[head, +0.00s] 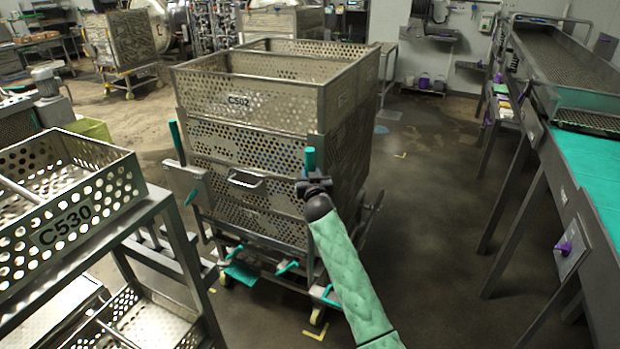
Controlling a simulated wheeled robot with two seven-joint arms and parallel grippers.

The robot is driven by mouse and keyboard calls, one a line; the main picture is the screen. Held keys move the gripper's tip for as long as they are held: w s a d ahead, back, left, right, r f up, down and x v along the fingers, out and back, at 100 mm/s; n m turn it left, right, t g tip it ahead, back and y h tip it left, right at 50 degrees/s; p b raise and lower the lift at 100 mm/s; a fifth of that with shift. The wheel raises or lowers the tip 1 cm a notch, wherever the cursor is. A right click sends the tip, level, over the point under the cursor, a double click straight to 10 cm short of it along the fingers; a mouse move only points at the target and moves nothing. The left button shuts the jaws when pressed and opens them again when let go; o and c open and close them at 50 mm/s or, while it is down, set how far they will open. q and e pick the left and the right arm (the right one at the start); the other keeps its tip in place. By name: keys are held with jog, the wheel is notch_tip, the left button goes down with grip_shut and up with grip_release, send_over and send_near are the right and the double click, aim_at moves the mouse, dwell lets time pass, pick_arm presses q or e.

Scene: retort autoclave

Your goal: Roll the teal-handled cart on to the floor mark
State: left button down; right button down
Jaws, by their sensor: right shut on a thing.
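The teal-handled cart (250,230) stands in the middle of the head view, loaded with stacked perforated metal baskets labelled C502 (262,98). It has an upright teal handle at its left (176,142) and another at its right (309,158). My right gripper (312,181) is shut on the right handle, with my green-sleeved arm reaching up from below. My left gripper is not in view. Yellow corner marks lie on the floor, one by the near right wheel (316,332) and one beyond the cart's right side (400,155). The cart hides much of the floor between them.
A rack with a perforated basket labelled C530 (65,228) stands close at the left front. A long conveyor table (590,165) runs along the right. Dark open floor (430,220) lies between it and the cart. Another loaded cart (122,45) stands at the back left.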

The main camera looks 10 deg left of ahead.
jog(key=shift+s+a+r, duration=0.1)
jog(key=shift+s+a, duration=0.1)
jog(key=shift+a, duration=0.35)
jog(key=shift+s+a, duration=0.15)
jog(key=shift+a, duration=0.4)
jog(key=shift+a+y, duration=0.3)
jog(key=c, duration=1.3)
grip_release()
jog(key=shift+s+a+r, duration=0.1)
jog(key=shift+s+a, duration=0.05)
jog(key=shift+o, duration=1)
jog(key=shift+s+a+r, duration=0.1)
jog(key=shift+s+a, duration=0.1)
jog(key=shift+a, duration=0.1)
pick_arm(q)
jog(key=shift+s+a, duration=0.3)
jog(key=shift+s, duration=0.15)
pick_arm(e)
jog(key=shift+s+a+r, duration=0.1)
jog(key=shift+r, duration=0.05)
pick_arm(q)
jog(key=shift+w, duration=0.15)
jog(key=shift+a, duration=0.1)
